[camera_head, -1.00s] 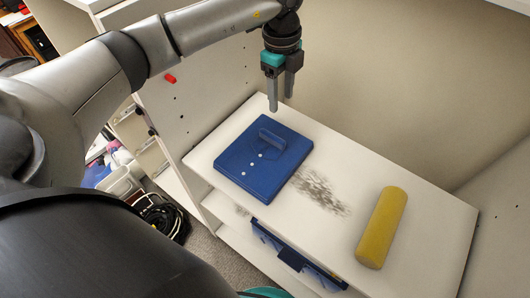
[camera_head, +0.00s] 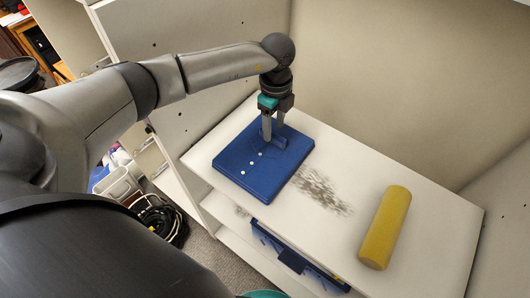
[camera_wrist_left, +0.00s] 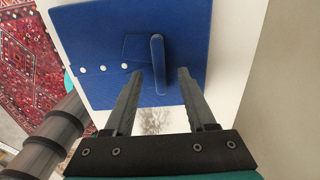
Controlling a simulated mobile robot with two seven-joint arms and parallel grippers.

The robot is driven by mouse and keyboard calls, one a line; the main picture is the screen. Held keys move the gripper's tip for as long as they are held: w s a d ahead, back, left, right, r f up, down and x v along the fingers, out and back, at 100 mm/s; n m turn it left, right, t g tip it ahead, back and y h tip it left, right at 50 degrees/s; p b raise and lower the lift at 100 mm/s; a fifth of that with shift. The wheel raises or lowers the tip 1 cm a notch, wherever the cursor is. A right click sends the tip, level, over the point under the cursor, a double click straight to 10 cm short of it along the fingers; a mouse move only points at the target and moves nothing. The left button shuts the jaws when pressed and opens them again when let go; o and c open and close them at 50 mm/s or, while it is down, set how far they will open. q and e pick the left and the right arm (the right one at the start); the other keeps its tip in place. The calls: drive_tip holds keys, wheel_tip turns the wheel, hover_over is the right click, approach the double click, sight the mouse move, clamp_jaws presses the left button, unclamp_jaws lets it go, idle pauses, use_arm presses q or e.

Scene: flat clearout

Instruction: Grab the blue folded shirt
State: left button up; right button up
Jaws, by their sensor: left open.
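The blue folded shirt (camera_head: 249,171) lies flat on the white shelf top, with a raised collar ridge and a row of white buttons. It also shows in the left wrist view (camera_wrist_left: 90,40), where the ridge stands between and just beyond the fingertips. My left gripper (camera_head: 272,139) is open, pointing down over the far part of the shirt. In the left wrist view its two fingers (camera_wrist_left: 160,75) are apart, one on each side of the ridge's line. I cannot tell whether the fingertips touch the shirt. My right gripper is not in view.
A yellow cylinder (camera_head: 385,228) lies on the right part of the white shelf top (camera_head: 330,235). A dark smudge (camera_head: 320,191) marks the surface between it and the shirt. Walls close the back and right. A blue item (camera_head: 298,258) shows on the level below.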

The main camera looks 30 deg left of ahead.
sight(274, 134)
use_arm(q)
drive_tip(key=shift+f, duration=1.4)
drive_tip(key=shift+f, duration=0.25)
clamp_jaws()
idle(0.8)
